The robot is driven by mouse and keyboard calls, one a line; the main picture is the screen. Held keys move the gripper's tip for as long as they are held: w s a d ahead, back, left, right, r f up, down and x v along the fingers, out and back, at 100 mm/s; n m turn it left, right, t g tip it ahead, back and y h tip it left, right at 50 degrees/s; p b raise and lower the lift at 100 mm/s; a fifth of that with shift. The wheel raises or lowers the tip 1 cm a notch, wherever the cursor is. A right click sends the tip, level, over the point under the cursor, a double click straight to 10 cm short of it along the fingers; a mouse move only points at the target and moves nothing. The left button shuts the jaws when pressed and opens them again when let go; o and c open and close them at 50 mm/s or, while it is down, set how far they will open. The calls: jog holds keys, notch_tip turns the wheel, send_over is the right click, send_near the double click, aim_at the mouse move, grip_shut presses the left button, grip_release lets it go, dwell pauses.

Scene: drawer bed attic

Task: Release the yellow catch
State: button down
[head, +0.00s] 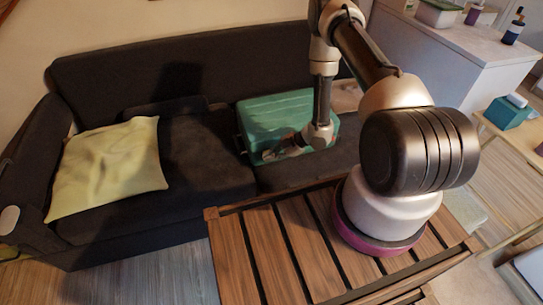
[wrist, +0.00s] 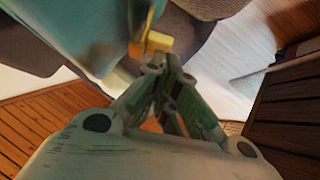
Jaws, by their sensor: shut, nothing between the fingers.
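The yellow catch (wrist: 156,42) sticks out from the edge of a teal case (wrist: 88,32) in the wrist view. The teal case (head: 285,108) lies on the dark sofa in the head view, where I cannot make out the catch. My gripper (wrist: 166,70) is shut and empty, its fingertips close to the catch, just below it in the picture. I cannot tell whether they touch it. In the head view my gripper (head: 276,154) is at the front left of the case, small and partly lost against it.
The dark sofa (head: 205,150) carries a yellow-green pillow (head: 110,165) at the left, clear of my arm. A slatted wooden table (head: 260,255) stands in front of the sofa, under my arm. A white counter (head: 470,45) stands behind at the right.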

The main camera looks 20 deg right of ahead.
jog(key=shift+s+f, duration=0.1)
jog(key=shift+s+f+t, duration=0.1)
jog(key=shift+s+t, duration=0.05)
jog(key=shift+t, duration=0.15)
jog(key=shift+s+f+n+t, duration=0.25)
jog(key=shift+f+n+t, duration=0.05)
jog(key=shift+n+t, duration=0.1)
jog(key=shift+s+f+n+t, duration=0.4)
jog(key=shift+s+f+t, duration=0.05)
jog(key=shift+f+t, duration=0.15)
jog(key=shift+s+f+n+t+y, duration=0.4)
jog(key=shift+f+n+t, duration=0.1)
jog(key=shift+f+t, duration=0.35)
jog(key=shift+t, duration=0.15)
